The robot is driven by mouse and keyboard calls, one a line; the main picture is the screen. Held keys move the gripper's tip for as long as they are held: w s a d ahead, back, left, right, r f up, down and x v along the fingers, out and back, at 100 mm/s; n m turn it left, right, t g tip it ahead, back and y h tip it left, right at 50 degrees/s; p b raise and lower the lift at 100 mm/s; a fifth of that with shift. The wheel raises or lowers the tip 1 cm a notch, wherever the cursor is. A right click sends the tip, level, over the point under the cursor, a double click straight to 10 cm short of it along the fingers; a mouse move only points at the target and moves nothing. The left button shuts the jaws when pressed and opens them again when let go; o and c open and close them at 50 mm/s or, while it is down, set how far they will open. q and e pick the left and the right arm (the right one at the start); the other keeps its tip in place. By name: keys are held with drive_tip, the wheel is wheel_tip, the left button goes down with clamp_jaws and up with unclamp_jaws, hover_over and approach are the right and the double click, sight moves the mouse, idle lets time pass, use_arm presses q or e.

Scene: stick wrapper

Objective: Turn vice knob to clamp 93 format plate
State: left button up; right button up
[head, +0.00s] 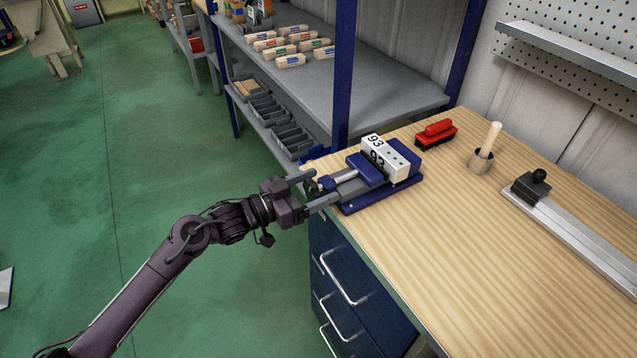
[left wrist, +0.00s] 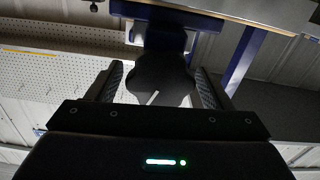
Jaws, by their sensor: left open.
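A blue vice (head: 354,205) sits on the wooden workbench near its left edge. The white format plate (head: 397,166) marked 93 stands between the vice's jaws. The vice knob (head: 326,184) is dark and sits at the left end of the vice. My left gripper (head: 319,187) is open, with its two fingers on either side of the knob; I cannot tell whether they touch it. In the left wrist view the dark knob (left wrist: 163,78) fills the gap between the fingers, with the blue vice behind it. My right gripper is not in view.
On the workbench (head: 440,250) are a red brush (head: 436,134), a wooden holder (head: 480,162) with an upright stick, and a metal rail (head: 580,235) with a black block. Blue drawers (head: 355,300) stand below. A shelf rack (head: 390,92) stands behind.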

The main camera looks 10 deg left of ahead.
use_arm(q)
drive_tip(key=shift+w+d, duration=0.2)
drive_tip(key=shift+d, duration=0.15)
drive_tip(key=shift+w+f, duration=0.1)
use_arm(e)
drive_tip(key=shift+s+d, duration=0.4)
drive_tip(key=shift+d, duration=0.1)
use_arm(q)
drive_tip(key=shift+c, duration=0.3)
drive_tip(key=c, duration=0.9)
drive_tip(key=m+b, duration=0.1)
drive_tip(key=m, duration=0.1)
drive_tip(key=m+b, duration=0.1)
drive_tip(key=shift+d+f+m+b, duration=0.1)
drive_tip(key=shift+f+m+b, duration=0.15)
drive_tip(key=shift+m+b, duration=0.1)
drive_tip(key=shift+r+m+b, duration=0.2)
drive_tip(key=shift+m+b, duration=0.25)
drive_tip(key=shift+m, duration=0.5)
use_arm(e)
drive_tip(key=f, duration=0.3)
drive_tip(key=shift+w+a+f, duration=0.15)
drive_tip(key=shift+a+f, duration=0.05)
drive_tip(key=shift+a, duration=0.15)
use_arm(q)
drive_tip(key=o, duration=1)
drive_tip(key=shift+c, duration=0.2)
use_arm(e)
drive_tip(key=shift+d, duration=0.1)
